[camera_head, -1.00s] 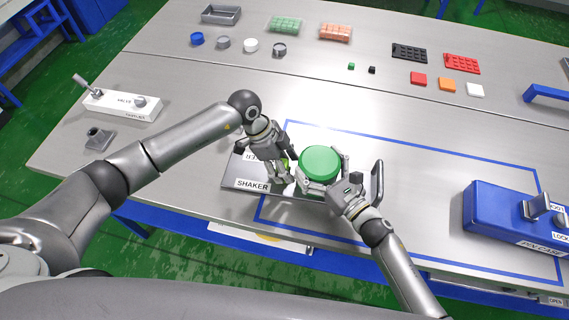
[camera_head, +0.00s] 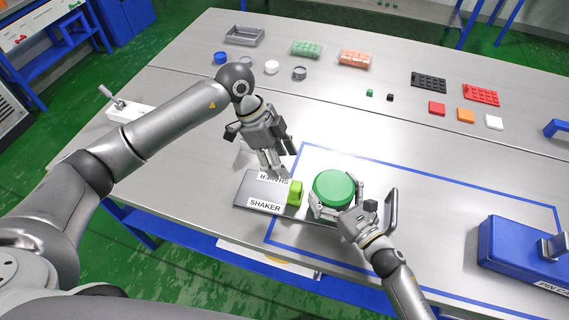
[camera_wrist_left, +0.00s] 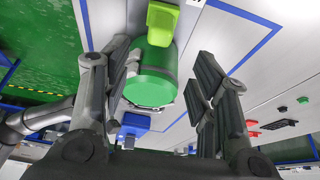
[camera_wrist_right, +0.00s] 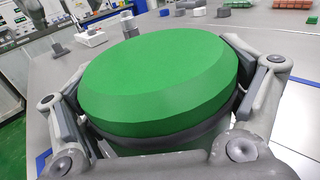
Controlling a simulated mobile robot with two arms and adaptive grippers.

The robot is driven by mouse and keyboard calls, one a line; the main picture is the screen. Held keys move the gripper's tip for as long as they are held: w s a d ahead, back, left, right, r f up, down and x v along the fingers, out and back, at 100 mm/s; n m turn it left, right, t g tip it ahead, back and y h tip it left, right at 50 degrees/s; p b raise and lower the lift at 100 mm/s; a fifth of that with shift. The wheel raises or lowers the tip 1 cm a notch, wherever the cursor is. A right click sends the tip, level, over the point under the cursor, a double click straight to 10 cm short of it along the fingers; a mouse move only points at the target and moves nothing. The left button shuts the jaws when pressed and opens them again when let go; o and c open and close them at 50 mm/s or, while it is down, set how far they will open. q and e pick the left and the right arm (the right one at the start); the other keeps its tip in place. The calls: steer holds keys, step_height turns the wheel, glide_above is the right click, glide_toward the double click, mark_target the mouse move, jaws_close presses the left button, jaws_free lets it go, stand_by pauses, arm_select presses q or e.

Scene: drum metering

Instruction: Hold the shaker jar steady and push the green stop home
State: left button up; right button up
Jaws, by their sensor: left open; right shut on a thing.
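The shaker jar has a wide green lid (camera_head: 335,186) and stands at the right of the grey shaker plate (camera_head: 250,191). Its lid fills the right wrist view (camera_wrist_right: 160,75). My right gripper (camera_head: 338,205) is shut around the jar, with its fingers on either side below the lid. The light green stop (camera_head: 295,193) stands on the plate just left of the jar. The stop (camera_wrist_left: 162,20) and the jar lid (camera_wrist_left: 152,80) show in the left wrist view. My left gripper (camera_head: 275,172) is open and empty, above the plate and left of the stop.
A blue fixture (camera_head: 520,250) is on the right. Cups, trays and coloured blocks line the far table. A white valve box (camera_head: 130,110) is at left. The blue-outlined area has free room.

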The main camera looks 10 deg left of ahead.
steer(key=shift+d, duration=0.1)
steer(key=o, duration=1.7)
